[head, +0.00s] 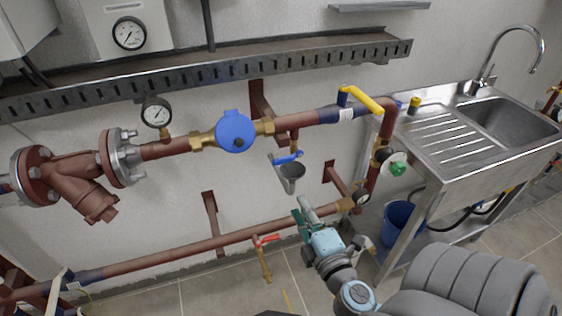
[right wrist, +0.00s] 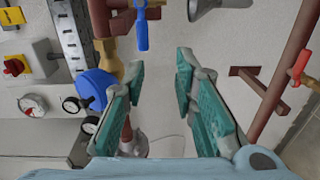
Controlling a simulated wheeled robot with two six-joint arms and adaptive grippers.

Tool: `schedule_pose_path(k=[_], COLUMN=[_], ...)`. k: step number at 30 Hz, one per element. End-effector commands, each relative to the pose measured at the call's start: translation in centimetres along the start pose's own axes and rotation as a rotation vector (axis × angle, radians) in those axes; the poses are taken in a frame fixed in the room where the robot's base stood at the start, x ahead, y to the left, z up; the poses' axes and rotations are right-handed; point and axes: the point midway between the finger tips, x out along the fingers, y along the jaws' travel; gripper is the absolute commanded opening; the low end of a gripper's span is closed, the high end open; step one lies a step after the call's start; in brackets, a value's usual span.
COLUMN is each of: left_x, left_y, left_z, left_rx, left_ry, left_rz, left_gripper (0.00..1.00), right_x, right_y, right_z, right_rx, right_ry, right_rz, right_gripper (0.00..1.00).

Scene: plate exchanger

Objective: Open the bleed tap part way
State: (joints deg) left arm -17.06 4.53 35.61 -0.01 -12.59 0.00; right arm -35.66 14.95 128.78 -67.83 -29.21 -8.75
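A small tap with a blue lever (head: 288,157) hangs under the upper pipe, above a grey funnel (head: 291,172). I take it to be the bleed tap, though no label shows. Its blue lever (right wrist: 142,30) is at the top of the right wrist view, beyond the fingertips. My right gripper (head: 303,211) is below the funnel in the head view, in front of the lower pipe. In the right wrist view its teal-padded fingers (right wrist: 161,68) are wide apart with nothing between them. It does not touch the blue lever. My left gripper is not in view.
A red-handled tap (head: 266,239) sits on the lower pipe, left of my right gripper. A yellow lever (head: 362,98) stands on the upper pipe. A blue meter (head: 235,131) is left of the blue lever. A steel sink (head: 480,125) stands at right, a blue bucket (head: 398,224) beneath it.

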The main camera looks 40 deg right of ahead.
Motion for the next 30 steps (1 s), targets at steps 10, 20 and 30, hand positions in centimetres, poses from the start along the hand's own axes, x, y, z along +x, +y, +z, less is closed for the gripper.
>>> schedule_pose_path(k=[10, 20, 30], left_x=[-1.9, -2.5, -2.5], left_y=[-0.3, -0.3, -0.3], left_z=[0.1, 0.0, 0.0], left_rx=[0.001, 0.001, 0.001], left_ry=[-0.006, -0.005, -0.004], left_rz=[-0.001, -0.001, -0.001], left_gripper=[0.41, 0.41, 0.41], right_x=[6.0, 13.2, 14.1], right_y=[3.2, 3.0, 3.0], right_z=[-0.3, -0.3, -0.3], right_rx=[-0.022, -0.020, -0.020], right_ry=[0.003, 0.003, 0.005], right_rz=[0.059, 0.054, 0.053], right_gripper=[0.26, 0.26, 0.26])
